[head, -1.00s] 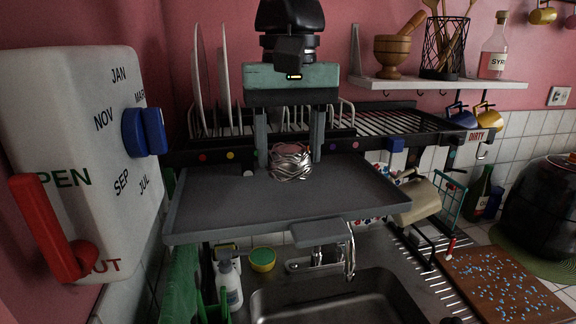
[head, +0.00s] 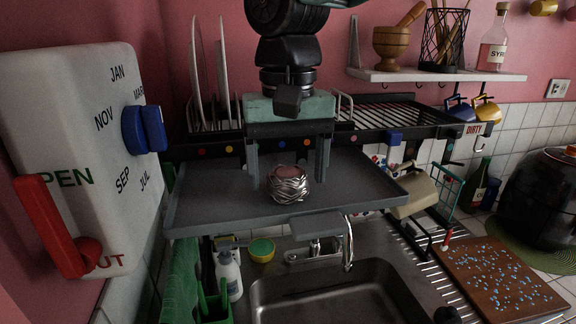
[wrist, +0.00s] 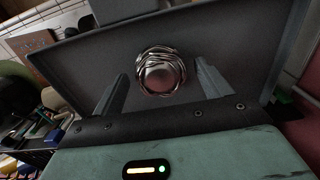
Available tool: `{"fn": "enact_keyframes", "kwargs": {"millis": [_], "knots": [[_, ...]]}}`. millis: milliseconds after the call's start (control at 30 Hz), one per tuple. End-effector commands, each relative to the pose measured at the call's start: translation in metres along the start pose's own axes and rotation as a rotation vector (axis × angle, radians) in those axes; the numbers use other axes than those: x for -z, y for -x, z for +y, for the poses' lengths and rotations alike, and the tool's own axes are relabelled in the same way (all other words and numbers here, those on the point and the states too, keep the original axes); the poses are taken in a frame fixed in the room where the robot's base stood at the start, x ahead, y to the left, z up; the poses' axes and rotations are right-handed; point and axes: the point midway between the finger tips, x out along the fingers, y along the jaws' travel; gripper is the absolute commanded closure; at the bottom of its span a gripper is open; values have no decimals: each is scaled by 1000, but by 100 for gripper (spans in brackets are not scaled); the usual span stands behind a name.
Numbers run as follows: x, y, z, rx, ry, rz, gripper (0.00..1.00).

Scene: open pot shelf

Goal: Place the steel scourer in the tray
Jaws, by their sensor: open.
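The steel scourer (head: 288,186), a round ball of shiny coiled wire, sits on the floor of the dark grey tray (head: 205,208), near the middle of its front part. In the wrist view the scourer (wrist: 160,73) shows against the bare tray floor (wrist: 225,38). My gripper (head: 288,180) points down over the tray with one finger on each side of the scourer. The fingers are open, with a small gap to the scourer on both sides. The fingers (wrist: 161,74) also show spread in the wrist view. The scourer's exact contact with the tray floor is hidden.
A rack with white plates (head: 198,75) and a dark rail with coloured dots stand behind the tray. A sink (head: 325,295) with a tap lies below in front. A white box with a red handle (head: 50,225) is at left. The tray floor around the scourer is clear.

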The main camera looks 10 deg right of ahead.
Motion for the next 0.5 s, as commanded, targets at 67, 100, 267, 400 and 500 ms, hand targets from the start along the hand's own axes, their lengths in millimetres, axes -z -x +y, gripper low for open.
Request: {"fn": "enact_keyframes", "kwargs": {"millis": [67,100,267,400,500], "knots": [[0,1,0,0,0,0,23],[0,3,0,0,0,1,23],[1,19,-1,2,0,4,23],[1,47,-1,3,0,5,23],[1,69,-1,3,0,5,23]]}}
